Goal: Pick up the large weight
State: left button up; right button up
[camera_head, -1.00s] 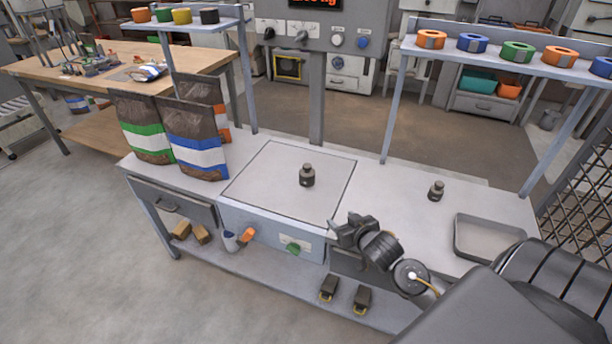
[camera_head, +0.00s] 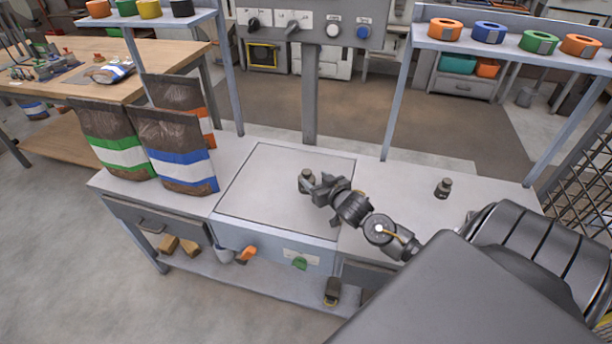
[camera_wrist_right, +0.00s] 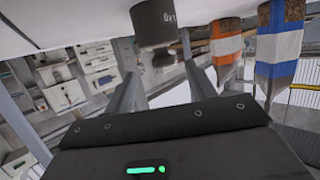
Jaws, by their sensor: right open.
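The large weight (camera_head: 306,177), dark grey with a knob, stands upright on the square scale plate (camera_head: 262,205). In the right wrist view the weight (camera_wrist_right: 154,22) appears upside down at the top, its narrow knob pointing between my fingers. My right gripper (camera_head: 318,186) is open at the weight's right side and partly covers it in the head view. In the right wrist view the spread fingers of the gripper (camera_wrist_right: 160,72) reach toward the knob; I cannot tell whether they touch it. A smaller weight (camera_head: 443,188) stands on the bench to the right. My left gripper is not in view.
Filled bags with green (camera_head: 112,140), blue (camera_head: 178,150) and orange bands stand left of the plate. Shelf posts rise behind the bench, with tape rolls (camera_head: 487,33) on the right shelf. The plate's left part is clear.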

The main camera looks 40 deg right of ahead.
aim_at(304, 170)
jog(key=x, duration=0.3)
jog(key=shift+f, duration=0.1)
jog(key=shift+w, duration=0.1)
jog(key=x, duration=0.4)
jog(key=shift+w+a+p, duration=0.1)
jog(key=shift+w+p, duration=0.25)
jog(key=shift+w, duration=0.1)
grip_shut()
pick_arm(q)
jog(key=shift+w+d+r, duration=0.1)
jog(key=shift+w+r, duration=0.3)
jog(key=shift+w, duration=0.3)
